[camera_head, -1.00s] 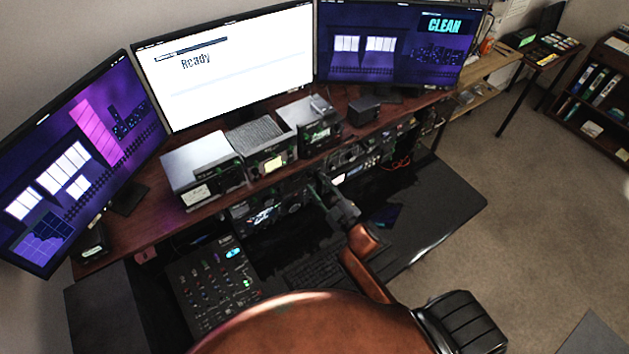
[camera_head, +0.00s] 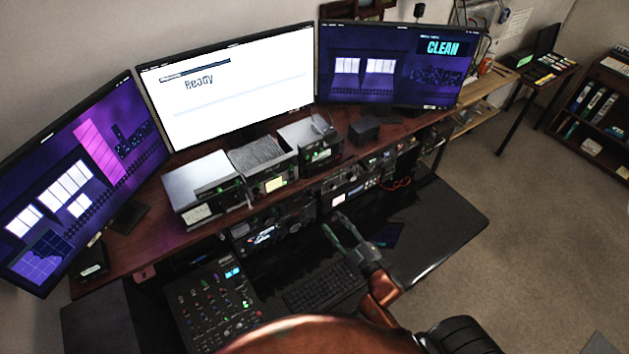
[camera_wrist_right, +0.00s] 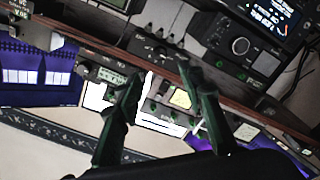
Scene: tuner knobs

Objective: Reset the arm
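My right gripper (camera_head: 338,227) is open and empty in the head view, above the dark lower desk and in front of the stacked radio equipment. Its two green fingers also stand apart in the right wrist view (camera_wrist_right: 158,85), with nothing between them. Rack radios with knobs and lit displays (camera_head: 275,232) sit under the wooden shelf. In the wrist view, which appears upside down, a radio panel with a large round knob (camera_wrist_right: 240,46) and a blue display shows beyond the fingers. The gripper appears clear of the radios. My left gripper is not in view.
Three monitors (camera_head: 228,88) stand on the wooden shelf behind boxy devices (camera_head: 203,187). A mixer panel (camera_head: 208,302) and a keyboard (camera_head: 325,287) lie on the lower desk. The desk's right part (camera_head: 445,225) is mostly clear.

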